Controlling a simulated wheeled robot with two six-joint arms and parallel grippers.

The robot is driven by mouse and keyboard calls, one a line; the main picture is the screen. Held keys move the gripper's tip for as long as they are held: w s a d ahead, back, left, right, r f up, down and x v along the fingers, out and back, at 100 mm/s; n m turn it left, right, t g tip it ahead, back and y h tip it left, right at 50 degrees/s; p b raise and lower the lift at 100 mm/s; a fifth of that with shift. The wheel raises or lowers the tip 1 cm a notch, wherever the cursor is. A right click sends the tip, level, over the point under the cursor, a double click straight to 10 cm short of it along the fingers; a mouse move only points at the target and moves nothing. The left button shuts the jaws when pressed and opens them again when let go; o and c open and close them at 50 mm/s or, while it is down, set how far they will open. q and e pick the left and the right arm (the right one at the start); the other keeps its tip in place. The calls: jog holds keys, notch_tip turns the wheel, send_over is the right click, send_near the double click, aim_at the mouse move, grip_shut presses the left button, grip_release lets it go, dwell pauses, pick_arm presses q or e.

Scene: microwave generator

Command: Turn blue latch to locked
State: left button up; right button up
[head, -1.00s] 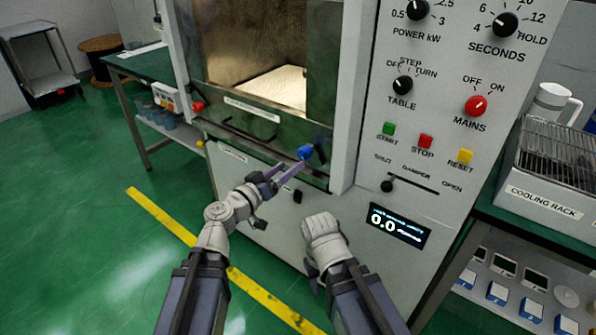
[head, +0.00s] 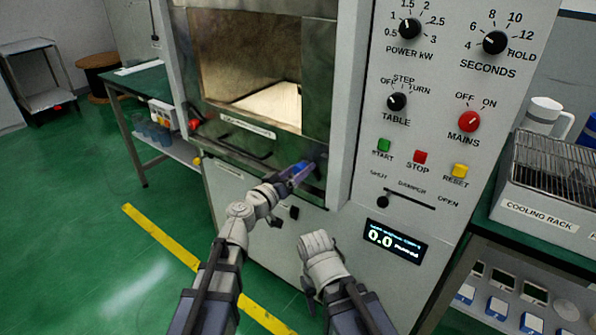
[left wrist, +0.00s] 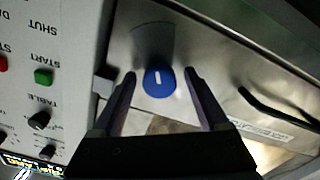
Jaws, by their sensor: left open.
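The blue latch (head: 299,168) is a round blue knob at the lower right of the microwave's door. In the left wrist view the blue latch (left wrist: 159,82) shows a short white mark on its face. My left gripper (head: 297,172) is open at the latch. In the left wrist view my left gripper (left wrist: 159,75) has one finger on each side of the knob, with a narrow gap at each side. My right arm's wrist (head: 318,250) shows low in the head view, but its fingers are not clearly visible.
A black door handle (head: 236,145) lies left of the latch. The control panel with the red mains knob (head: 469,121) and a damper slider (head: 383,202) is on the right. A red knob (head: 194,125) sits at the door's left side. A cooling rack (head: 545,170) stands far right.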

pick_arm(q)
grip_shut()
dwell(0.6)
